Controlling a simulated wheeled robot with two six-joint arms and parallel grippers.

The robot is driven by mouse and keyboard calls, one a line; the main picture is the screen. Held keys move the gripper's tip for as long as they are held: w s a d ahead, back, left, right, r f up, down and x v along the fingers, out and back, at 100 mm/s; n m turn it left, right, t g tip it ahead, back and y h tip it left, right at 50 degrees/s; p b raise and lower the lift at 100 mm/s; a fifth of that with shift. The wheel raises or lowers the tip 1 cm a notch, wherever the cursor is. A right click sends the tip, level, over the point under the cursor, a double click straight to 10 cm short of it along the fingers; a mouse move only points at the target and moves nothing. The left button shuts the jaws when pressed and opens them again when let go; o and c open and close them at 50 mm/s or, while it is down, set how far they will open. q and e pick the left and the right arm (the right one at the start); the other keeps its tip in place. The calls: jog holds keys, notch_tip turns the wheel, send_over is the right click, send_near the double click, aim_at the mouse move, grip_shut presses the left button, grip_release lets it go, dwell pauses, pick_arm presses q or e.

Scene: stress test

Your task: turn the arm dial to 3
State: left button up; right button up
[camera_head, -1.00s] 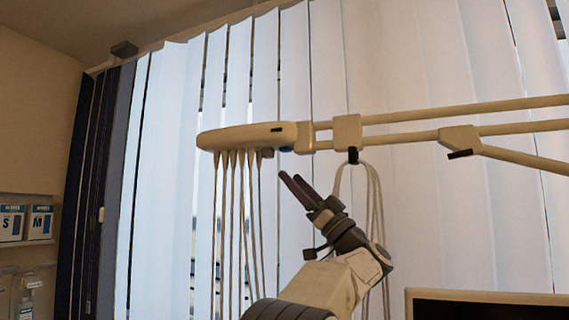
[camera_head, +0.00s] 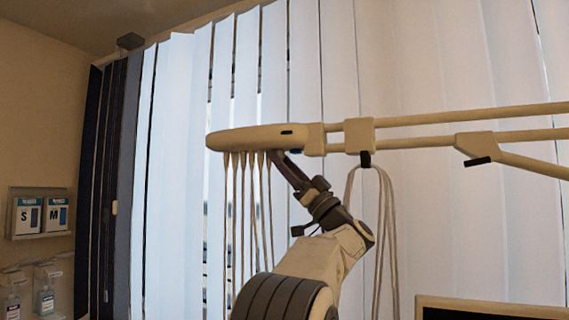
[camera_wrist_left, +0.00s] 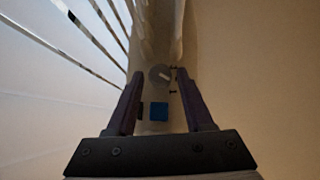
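The arm dial (camera_wrist_left: 160,75) is a small grey round knob with a pale pointer mark, on the underside of the beige arm unit (camera_head: 262,138). In the left wrist view it lies between the tips of my left gripper (camera_wrist_left: 159,76), which is open with a gap on both sides of the dial. In the head view my left gripper (camera_head: 280,156) reaches up from below to the unit's underside, and the dial is hidden there. A blue square part (camera_wrist_left: 158,111) sits nearer the wrist camera, also between the fingers. No numbers on the dial are readable.
Several thin hoses (camera_head: 241,200) hang from the unit, just left of my gripper. A looped cable (camera_head: 386,215) hangs to the right. Beige support bars (camera_head: 450,118) run right. Vertical blinds (camera_head: 180,150) are behind. A dark screen (camera_head: 480,312) is at bottom right.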

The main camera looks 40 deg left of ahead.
pick_arm(q)
grip_shut()
jog(key=shift+s+m+t+h+b, duration=0.15)
jog(key=shift+m+t+h+b, duration=0.15)
jog(key=shift+m+t+b, duration=1.4)
jog(key=shift+s+m+t+h+b, duration=0.25)
jog(key=shift+t+b, duration=0.8)
jog(key=shift+t, duration=1.7)
jog(key=shift+s+m+t+h+b, duration=0.1)
jog(key=shift+m+t+h+b, duration=0.25)
jog(key=shift+m+t+b, duration=1.35)
jog(key=shift+n+t+p, duration=0.3)
jog(key=shift+n+t, duration=0.35)
jog(key=shift+t, duration=0.1)
jog(key=shift+o, duration=2.2)
grip_release()
jog(key=shift+w, duration=0.1)
